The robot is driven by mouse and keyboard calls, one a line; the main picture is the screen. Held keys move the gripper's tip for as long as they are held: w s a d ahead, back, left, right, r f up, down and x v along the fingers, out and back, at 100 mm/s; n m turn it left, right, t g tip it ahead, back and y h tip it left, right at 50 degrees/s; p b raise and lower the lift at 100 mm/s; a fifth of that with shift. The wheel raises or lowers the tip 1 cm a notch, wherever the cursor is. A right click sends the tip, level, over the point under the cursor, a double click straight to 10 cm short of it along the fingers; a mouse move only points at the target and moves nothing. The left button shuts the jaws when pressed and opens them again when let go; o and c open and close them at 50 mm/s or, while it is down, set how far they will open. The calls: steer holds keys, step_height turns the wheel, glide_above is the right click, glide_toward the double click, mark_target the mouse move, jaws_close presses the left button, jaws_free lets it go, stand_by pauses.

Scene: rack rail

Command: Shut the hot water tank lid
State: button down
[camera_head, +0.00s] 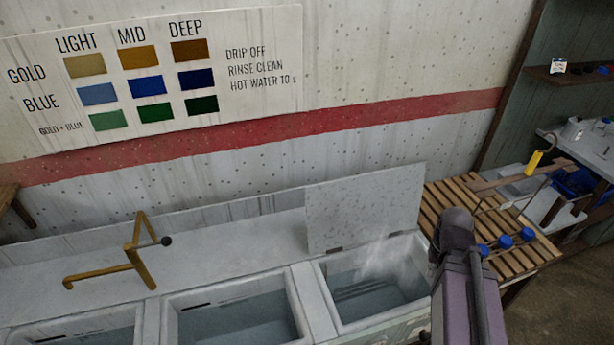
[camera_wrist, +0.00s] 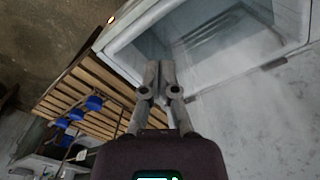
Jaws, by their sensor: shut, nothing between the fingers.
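The hot water tank (camera_head: 372,290) is the rightmost of the row in the head view, with water and a wisp of steam inside. Its grey lid (camera_head: 362,205) stands open, raised along the back edge on hinges. In the wrist view the tank's opening (camera_wrist: 215,45) is at the top right, and the lid (camera_wrist: 255,120) seems to be the grey panel below its hinged edge. My gripper (camera_wrist: 155,72) is shut and empty, with its fingertips over the tank's corner in that view. I cannot tell its height or whether it touches anything. In the head view my arm hides the gripper.
A slatted wooden rack (camera_head: 455,205) adjoins the tank on the right, with blue-capped items (camera_head: 504,242) and a thin frame on it. Two other open tanks (camera_head: 235,320) lie to the left. The wall is close behind.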

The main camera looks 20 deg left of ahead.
steer(key=shift+d, duration=0.2)
steer(key=shift+w+r, duration=0.1)
steer(key=w+a+r+n+t+p, duration=0.1)
steer(key=w+a+r+n+p, duration=0.1)
steer(key=w+a+r+p, duration=0.55)
steer(key=w+a+r+n+p, duration=0.1)
steer(key=w+a+r+p, duration=0.3)
steer(key=a, duration=0.6)
steer(key=w+a+r+n+p, duration=0.1)
steer(key=w+a+r+p, duration=0.1)
steer(key=a, duration=0.9)
steer(key=w+a+r+n+y+p, duration=0.1)
steer(key=a+r+p, duration=0.4)
steer(key=a, duration=0.6)
steer(key=w+n, duration=0.1)
steer(key=w, duration=0.1)
steer(key=shift+w+r+n+t, duration=0.3)
steer(key=shift+f, duration=0.2)
step_height(320, 180, down, 10)
steer(key=w+a+r+b, duration=0.1)
steer(key=b, duration=0.8)
steer(key=shift+s+d+r, duration=0.1)
steer(key=shift+s+d, duration=0.45)
steer(key=shift+s, duration=0.2)
steer(key=shift+s+d, duration=0.55)
steer(key=shift+s, duration=0.2)
